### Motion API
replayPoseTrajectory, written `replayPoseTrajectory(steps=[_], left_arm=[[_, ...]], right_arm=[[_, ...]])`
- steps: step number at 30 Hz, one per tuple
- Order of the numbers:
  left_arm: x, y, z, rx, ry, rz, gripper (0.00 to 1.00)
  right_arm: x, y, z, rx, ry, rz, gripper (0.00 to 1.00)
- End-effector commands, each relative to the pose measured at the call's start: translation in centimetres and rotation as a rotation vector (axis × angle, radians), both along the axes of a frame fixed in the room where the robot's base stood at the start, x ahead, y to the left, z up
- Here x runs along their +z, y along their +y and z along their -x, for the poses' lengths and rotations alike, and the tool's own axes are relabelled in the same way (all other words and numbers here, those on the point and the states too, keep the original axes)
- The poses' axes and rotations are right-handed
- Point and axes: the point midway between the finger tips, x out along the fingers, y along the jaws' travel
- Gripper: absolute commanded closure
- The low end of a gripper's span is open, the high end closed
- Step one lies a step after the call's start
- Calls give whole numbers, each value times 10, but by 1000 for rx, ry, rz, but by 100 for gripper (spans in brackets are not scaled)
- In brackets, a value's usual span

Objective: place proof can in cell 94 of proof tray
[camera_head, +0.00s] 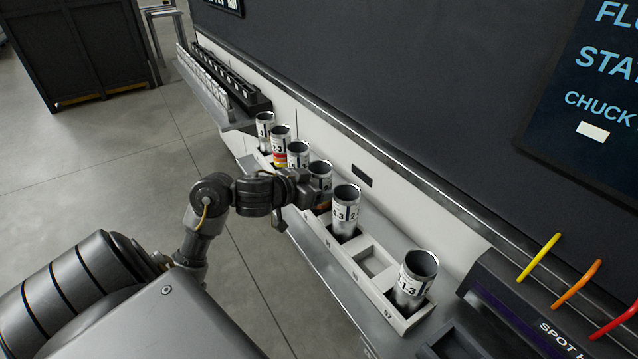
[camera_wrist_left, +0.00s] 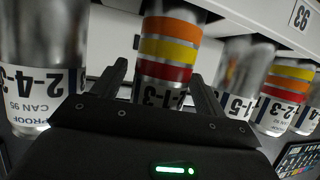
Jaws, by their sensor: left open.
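The proof can (camera_wrist_left: 168,50) with yellow, orange and red bands stands between the two fingers of my left gripper (camera_wrist_left: 158,76) in the left wrist view. The fingers are apart, one on each side of it. In the head view the same can (camera_head: 320,169) stands upright in the row of the proof tray (camera_head: 373,277), with my left gripper (camera_head: 314,190) at its near side. My gripper hides its lower part and its cell number, so I cannot tell how deep it sits. My right gripper is not in view.
Neighbouring cans stand close on both sides, one marked CAN 95 (camera_wrist_left: 42,80) and another (camera_wrist_left: 240,85). An empty cell (camera_head: 371,262) lies before the nearest can (camera_head: 413,280). A dark machine wall (camera_head: 400,120) rises behind the tray. Open floor (camera_head: 120,160) lies at left.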

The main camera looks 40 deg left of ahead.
Motion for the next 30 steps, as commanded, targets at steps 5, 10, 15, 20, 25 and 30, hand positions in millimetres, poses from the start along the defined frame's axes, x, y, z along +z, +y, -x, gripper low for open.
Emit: replayPoseTrajectory(steps=[5,10,15,20,25,30], left_arm=[[7,1,7,0,0,-5,27],[19,6,36,0,3,-8,27],[35,9,72,-2,4,-6,27],[46,12,93,0,5,2,27],[50,13,105,0,4,5,27],[50,15,110,0,0,1,27]], right_arm=[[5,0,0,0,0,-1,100],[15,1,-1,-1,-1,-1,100],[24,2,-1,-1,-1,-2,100],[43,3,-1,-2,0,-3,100],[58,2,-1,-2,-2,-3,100],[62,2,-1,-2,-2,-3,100]])
